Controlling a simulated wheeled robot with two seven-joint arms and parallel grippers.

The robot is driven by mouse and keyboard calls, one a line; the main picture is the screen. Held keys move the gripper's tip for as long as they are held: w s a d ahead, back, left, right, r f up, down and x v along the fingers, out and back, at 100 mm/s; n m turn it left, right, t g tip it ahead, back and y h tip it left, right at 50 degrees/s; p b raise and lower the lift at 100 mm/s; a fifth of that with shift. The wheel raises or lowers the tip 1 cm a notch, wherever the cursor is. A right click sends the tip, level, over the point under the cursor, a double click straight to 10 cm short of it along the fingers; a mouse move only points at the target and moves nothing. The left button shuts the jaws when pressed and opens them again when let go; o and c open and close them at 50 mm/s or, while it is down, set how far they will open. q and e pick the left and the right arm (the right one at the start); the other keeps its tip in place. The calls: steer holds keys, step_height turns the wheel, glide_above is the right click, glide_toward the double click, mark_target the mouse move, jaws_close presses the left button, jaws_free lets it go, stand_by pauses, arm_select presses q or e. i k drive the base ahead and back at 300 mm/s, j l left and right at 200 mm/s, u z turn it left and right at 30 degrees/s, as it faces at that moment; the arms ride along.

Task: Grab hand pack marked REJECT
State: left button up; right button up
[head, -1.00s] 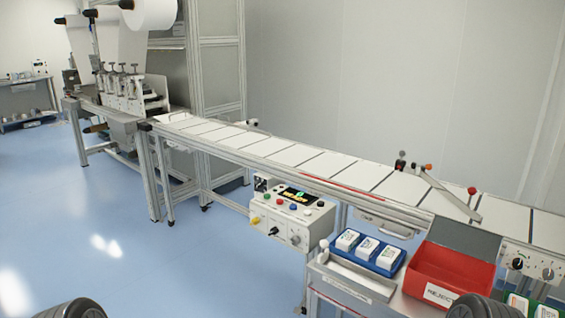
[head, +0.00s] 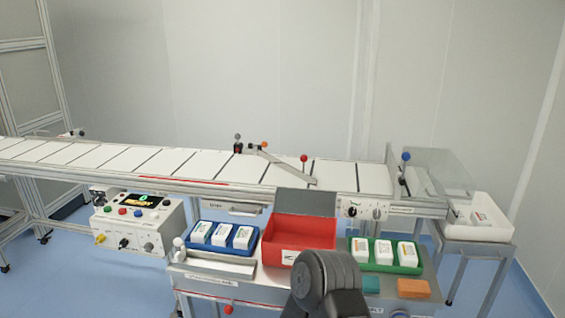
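Several white packs stand in trays on the steel bench below the conveyor. A blue tray (head: 249,246) holds white packs (head: 222,233) with small printed labels. A green tray (head: 422,267) holds more white packs (head: 383,250). A white pack (head: 478,218) also lies in the white bin (head: 497,231) at the right end of the conveyor. The pack print is too small to read. An open red bin (head: 300,234) stands between the trays; its white front label (head: 290,254) is partly hidden by a dark link of my arm. Neither gripper is in view.
A control box (head: 140,222) is at left. Teal (head: 371,285) and orange (head: 413,288) blocks lie at the bench front.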

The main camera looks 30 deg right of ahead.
mark_target(222, 235)
steer(key=z, duration=0.55)
steer(key=i+j+z, duration=0.15)
steer(key=z, duration=0.3)
steer(key=i+j+z, duration=0.15)
steer(key=z, duration=0.3)
steer(key=j+z, duration=0.3)
steer(key=z, duration=0.15)
steer(key=i+j+z, duration=0.15)
steer(key=z, duration=0.3)
steer(key=j+z, duration=0.25)
steer(key=j, duration=1.2)
